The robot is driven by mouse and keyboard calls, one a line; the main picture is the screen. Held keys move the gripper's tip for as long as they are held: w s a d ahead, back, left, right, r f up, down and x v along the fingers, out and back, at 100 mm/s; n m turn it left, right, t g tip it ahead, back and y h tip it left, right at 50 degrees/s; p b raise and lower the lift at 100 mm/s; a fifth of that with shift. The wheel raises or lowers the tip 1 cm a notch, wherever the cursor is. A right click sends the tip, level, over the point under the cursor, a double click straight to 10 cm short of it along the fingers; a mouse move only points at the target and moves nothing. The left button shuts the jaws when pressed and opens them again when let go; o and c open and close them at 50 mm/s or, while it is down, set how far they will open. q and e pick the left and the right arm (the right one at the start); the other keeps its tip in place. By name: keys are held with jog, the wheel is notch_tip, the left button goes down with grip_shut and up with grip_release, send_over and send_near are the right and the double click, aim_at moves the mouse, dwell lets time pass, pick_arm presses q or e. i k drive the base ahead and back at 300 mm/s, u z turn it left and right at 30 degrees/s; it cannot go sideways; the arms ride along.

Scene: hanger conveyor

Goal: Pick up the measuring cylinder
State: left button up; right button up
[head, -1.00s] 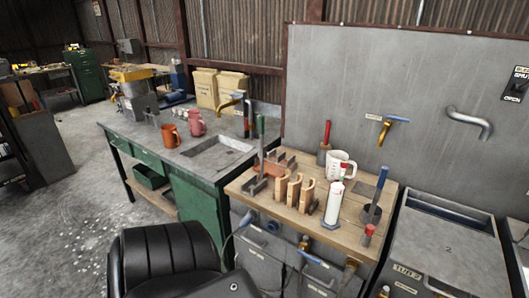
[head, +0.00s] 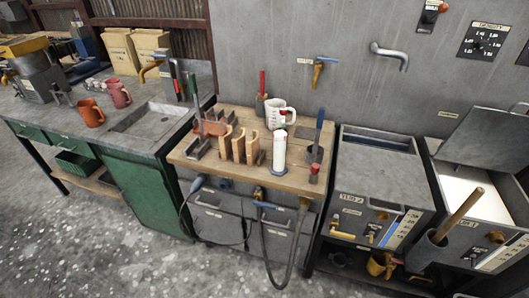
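A tall white cylinder (head: 279,155), which looks like the measuring cylinder, stands upright on a dark base near the front right of the wooden table (head: 205,168). A white jug (head: 276,116) with red marks stands right behind it. A row of wooden pieces (head: 238,147) stands to its left, and a short red-topped item (head: 314,173) to its right. Neither of my grippers shows in the head view. Nothing is seen touching the cylinder.
A dark pot (head: 314,153) with a blue-handled tool stands right of the cylinder. A workbench with a sink (head: 150,120) and two mugs is at left. Grey machines (head: 375,185) stand at right, one holding a wooden-handled tool (head: 458,216). Open concrete floor (head: 150,260) lies in front.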

aim_at(279, 168)
jog(key=k, duration=1.15)
jog(key=z, duration=1.1)
jog(key=i, duration=1.8)
jog(key=u, duration=0.6)
